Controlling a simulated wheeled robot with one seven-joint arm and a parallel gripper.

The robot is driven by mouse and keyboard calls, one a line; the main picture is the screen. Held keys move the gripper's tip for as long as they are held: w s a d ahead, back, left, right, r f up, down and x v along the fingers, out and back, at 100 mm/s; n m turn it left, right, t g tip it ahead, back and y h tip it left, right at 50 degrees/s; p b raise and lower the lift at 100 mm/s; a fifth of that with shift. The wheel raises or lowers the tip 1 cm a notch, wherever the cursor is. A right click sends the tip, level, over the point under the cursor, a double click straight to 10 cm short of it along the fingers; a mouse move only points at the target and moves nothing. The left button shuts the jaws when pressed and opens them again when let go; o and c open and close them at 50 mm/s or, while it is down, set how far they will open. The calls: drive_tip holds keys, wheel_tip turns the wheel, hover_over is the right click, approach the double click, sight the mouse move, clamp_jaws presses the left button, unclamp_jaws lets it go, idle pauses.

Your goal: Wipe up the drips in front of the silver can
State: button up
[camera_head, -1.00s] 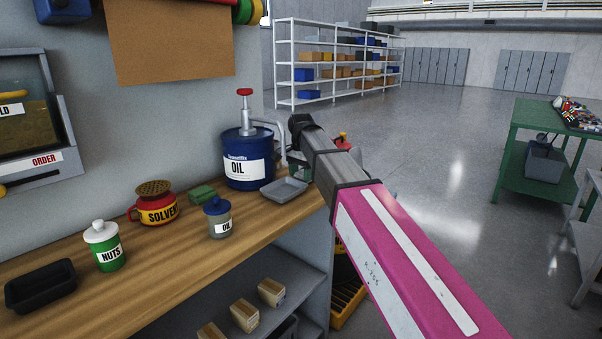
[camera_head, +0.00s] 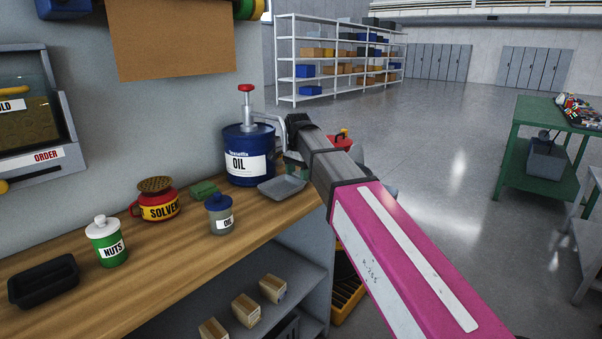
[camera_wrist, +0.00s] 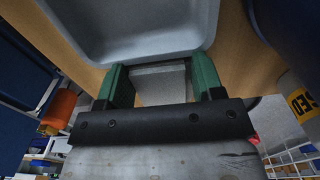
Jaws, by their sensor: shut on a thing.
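A grey tray (camera_head: 282,188) is at the workbench's far right end, in front of the blue oil drum (camera_head: 240,150). My gripper (camera_wrist: 160,85) is shut on a pale grey block at the tray's edge, between its green fingers; the tray (camera_wrist: 135,40) fills the top of the wrist view. I cannot tell whether the tray touches the bench. A smooth grey cylinder (camera_wrist: 285,65) with a yellow label, possibly the silver can, stands at right in the wrist view. In the head view my arm hides most of that spot. A green pad (camera_head: 205,190) lies left of the tray. I see no drips.
A clear oil jar (camera_head: 221,220), a red solvent can (camera_head: 157,203), a green nuts jar (camera_head: 107,243) and a black tray (camera_head: 42,280) stand on the wooden bench (camera_head: 165,265). Bare wood runs along its front edge. Small boxes (camera_head: 246,309) sit on the shelf below.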

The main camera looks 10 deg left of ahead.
drive_tip(key=shift+s+a, duration=0.35)
drive_tip(key=shift+s, duration=0.35)
drive_tip(key=shift+w+f, duration=0.1)
drive_tip(key=shift+w, duration=0.05)
drive_tip(key=shift+w+d, duration=0.2)
drive_tip(key=shift+w, duration=0.25)
drive_tip(key=shift+w+d, duration=0.4)
drive_tip(key=shift+w, duration=0.2)
drive_tip(key=shift+w+d, duration=0.35)
drive_tip(key=shift+w, duration=0.2)
drive_tip(key=shift+r, duration=3)
drive_tip(key=shift+r, duration=1.5)
